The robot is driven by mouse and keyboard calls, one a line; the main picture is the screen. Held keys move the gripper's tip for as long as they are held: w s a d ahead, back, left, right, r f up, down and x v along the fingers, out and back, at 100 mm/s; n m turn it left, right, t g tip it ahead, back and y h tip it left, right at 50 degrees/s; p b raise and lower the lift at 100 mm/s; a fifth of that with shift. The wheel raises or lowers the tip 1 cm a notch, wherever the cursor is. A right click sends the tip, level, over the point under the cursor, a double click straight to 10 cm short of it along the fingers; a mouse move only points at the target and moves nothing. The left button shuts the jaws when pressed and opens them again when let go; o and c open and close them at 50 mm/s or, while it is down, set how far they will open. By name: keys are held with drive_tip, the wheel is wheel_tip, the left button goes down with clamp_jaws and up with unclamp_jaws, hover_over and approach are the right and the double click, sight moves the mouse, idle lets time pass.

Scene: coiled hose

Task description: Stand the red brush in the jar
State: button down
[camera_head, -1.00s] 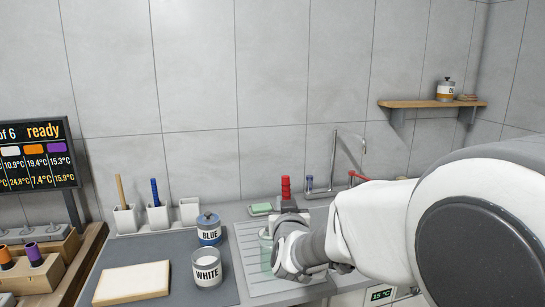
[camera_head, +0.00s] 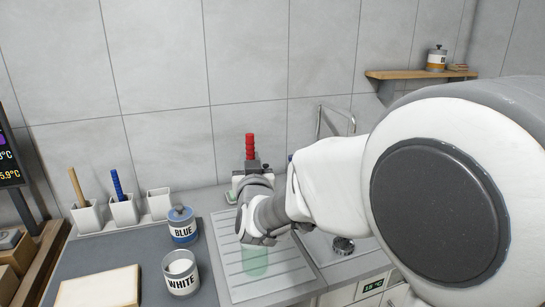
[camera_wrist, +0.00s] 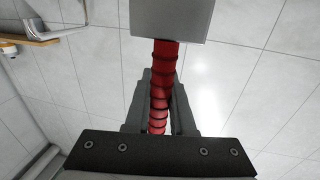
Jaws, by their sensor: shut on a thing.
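My gripper (camera_head: 252,170) is shut on the red brush (camera_head: 250,147), whose ridged red handle stands upright above the fingers. In the wrist view the red handle (camera_wrist: 163,75) runs between the dark fingers, with a pale grey block (camera_wrist: 172,18) at one end. In the head view the brush's lower part is hidden by my wrist. A greenish see-through jar (camera_head: 255,264) stands on the ribbed draining board, below my wrist in the picture. Its upper part is hidden, and whether the brush is directly over it cannot be told.
White holders (camera_head: 88,217) at the left carry a tan-handled and a blue-handled tool; a third holder (camera_head: 159,204) looks empty. A BLUE tin (camera_head: 182,226) and a WHITE tin (camera_head: 181,273) stand left of the draining board (camera_head: 230,268). A wall shelf (camera_head: 405,75) is at upper right.

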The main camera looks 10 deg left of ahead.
drive_tip(key=shift+f, duration=0.15)
wheel_tip(320, 180, down, 14)
drive_tip(key=b, duration=1.1)
drive_tip(key=shift+b, duration=0.4)
drive_tip(key=c, duration=0.7)
unclamp_jaws()
drive_tip(key=shift+s, duration=0.15)
